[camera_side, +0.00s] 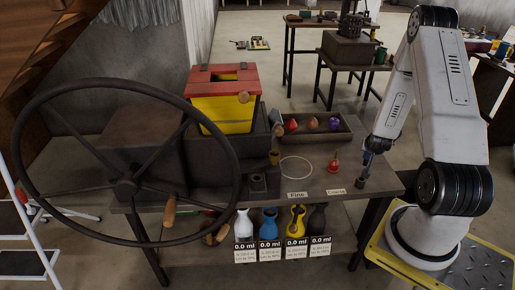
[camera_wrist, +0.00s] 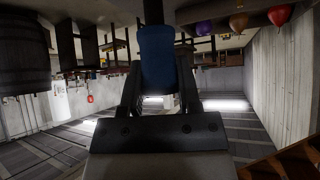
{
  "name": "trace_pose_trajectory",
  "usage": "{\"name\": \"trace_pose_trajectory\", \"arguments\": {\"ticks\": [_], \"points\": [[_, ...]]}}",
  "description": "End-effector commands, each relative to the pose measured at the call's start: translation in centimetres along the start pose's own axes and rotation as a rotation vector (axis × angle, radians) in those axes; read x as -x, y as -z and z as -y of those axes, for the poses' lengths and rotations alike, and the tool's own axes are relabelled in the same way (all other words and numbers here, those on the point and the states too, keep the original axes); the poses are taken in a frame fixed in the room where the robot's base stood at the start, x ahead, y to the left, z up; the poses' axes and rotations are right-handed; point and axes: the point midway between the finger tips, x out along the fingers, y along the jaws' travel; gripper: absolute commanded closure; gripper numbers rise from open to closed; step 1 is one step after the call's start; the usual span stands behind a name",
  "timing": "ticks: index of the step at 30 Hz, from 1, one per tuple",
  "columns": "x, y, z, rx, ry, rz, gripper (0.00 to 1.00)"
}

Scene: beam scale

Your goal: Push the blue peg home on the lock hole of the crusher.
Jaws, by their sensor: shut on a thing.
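My gripper (camera_side: 375,145) is over the right end of the table in the side view, pointing down. In the wrist view its jaws (camera_wrist: 158,88) are shut on the blue peg (camera_wrist: 157,55), which stands out beyond the fingertips. The peg is too small in the side view to make out clearly. The crusher (camera_side: 140,150) stands at the left of the table, with a large dark handwheel (camera_side: 128,188) and a red and yellow hopper (camera_side: 224,105). My gripper is well to the right of it. I cannot pick out its lock hole.
A tray (camera_side: 345,133) of coloured items lies behind. Several bottles (camera_side: 269,224) stand on the lower shelf.

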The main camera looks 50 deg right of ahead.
Motion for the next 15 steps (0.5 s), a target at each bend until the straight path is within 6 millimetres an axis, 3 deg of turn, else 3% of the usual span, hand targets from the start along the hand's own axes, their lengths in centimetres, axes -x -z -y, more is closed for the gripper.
{"name": "trace_pose_trajectory", "arguments": {"ticks": [8,15], "points": [[1.6,0.7,4.5,0.074,0.077,-0.001,1.0],[4.8,1.1,11.5,0.191,0.199,-0.003,1.0]]}}
